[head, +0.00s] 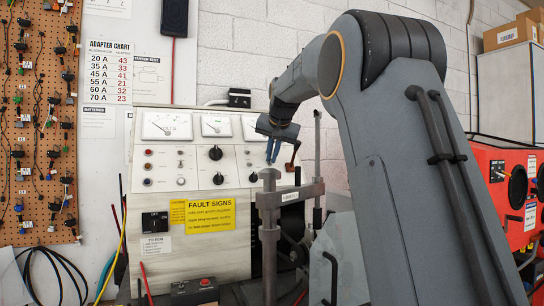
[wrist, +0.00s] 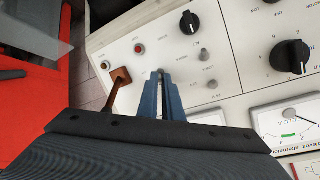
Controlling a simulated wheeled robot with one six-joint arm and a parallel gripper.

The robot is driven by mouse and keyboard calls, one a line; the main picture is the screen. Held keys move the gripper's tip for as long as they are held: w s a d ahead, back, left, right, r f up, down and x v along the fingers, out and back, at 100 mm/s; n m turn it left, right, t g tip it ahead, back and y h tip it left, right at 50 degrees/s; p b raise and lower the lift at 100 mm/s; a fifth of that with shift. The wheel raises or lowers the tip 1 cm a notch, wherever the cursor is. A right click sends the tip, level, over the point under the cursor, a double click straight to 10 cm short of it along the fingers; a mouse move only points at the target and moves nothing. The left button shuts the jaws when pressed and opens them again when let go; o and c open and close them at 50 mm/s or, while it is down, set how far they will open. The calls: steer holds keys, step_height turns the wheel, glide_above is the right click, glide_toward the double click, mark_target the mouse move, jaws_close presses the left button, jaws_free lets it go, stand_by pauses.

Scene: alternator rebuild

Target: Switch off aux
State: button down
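The test bench panel (head: 190,170) is a pale board with meters, knobs, small switches and lamps; it shows upside down in the wrist view (wrist: 235,75). I cannot read which control is marked aux. Two small grey toggle-like controls (wrist: 204,55) (wrist: 212,84) sit right of my fingertips in the wrist view. A brown square-ended lever (wrist: 121,76) stands left of the fingers and shows in the head view (head: 292,165). My gripper (head: 273,150) has blue fingers (wrist: 161,74) with a narrow gap and nothing seen between them. It is in front of the panel's right part.
A metal post and clamp stand (head: 268,215) is below my gripper. Black knobs (wrist: 189,22) (wrist: 290,55) and a red button (wrist: 139,48) are on the panel nearby. A red machine (head: 510,185) stands at the right. A pegboard (head: 40,120) hangs at the left.

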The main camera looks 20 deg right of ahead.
steer(key=shift+f+b, duration=0.15)
steer(key=shift+b, duration=0.35)
steer(key=t+b, duration=0.1)
steer(key=b, duration=0.1)
steer(key=f+t+b, duration=0.1)
steer(key=b, duration=0.2)
steer(key=shift+s+b, duration=0.25)
steer(key=shift+b, duration=0.1)
steer(key=t+b, duration=0.1)
steer(key=b, duration=0.2)
steer(key=t+b, duration=0.1)
steer(key=b, duration=0.3)
steer(key=shift+s+f, duration=0.25)
steer(key=shift+f, duration=0.15)
steer(key=shift+t+b, duration=0.4)
steer(key=shift+b, duration=0.3)
steer(key=t+b, duration=0.1)
steer(key=b, duration=0.2)
steer(key=shift+s+m, duration=0.15)
steer(key=shift+m, duration=0.15)
steer(key=c, duration=1.9)
jaws_free()
steer(key=shift+s, duration=0.1)
